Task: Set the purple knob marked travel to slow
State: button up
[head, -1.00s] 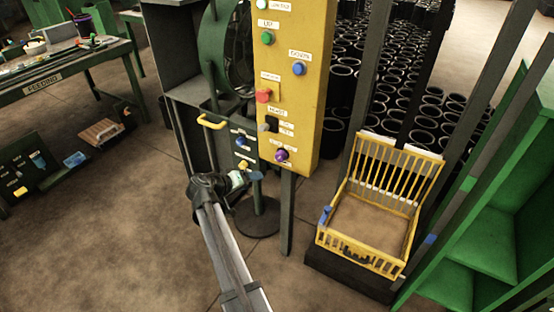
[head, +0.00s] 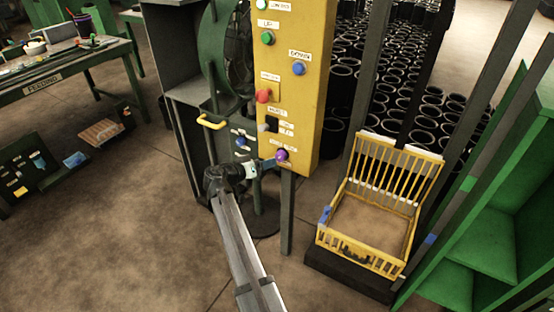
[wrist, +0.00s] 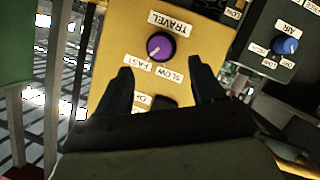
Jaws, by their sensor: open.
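The purple knob (wrist: 160,46) sits on the yellow panel under the TRAVEL label (wrist: 171,23) as it shows in the wrist view. A FAST label (wrist: 139,62) lies at its lower left and a SLOW label (wrist: 171,76) at its lower right. A pale mark on the knob seems to point lower left, toward FAST. In the head view the purple knob (head: 281,155) is near the panel's bottom. My gripper (head: 270,164) is just left of it there. In the wrist view my gripper (wrist: 160,75) is open and empty, its fingertips short of the knob.
The yellow panel (head: 305,120) also carries a red button (head: 263,96), a green button (head: 267,38) and a blue button (head: 298,68). A dark panel with a blue AIR knob (wrist: 290,46) is beside it. A yellow basket (head: 375,215) stands to the right.

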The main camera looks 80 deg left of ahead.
aim_at(278, 158)
jog(key=x, duration=0.8)
jog(key=shift+f, duration=0.1)
jog(key=shift+c, duration=0.4)
jog(key=c, duration=1)
jog(key=shift+o, duration=0.2)
jog(key=shift+a+n, duration=0.1)
jog(key=shift+n, duration=0.2)
jog(key=n+t+h, duration=0.1)
jog(key=n+t, duration=0.1)
jog(key=n, duration=0.1)
jog(key=shift+s+a+f+n, duration=0.1)
jog(key=shift+n, duration=0.2)
jog(key=n+t, duration=0.1)
jog(key=n, duration=0.1)
jog(key=n+t, duration=0.1)
jog(key=n, duration=0.2)
jog(key=shift+f+t, duration=0.1)
jog(key=shift+t, duration=0.2)
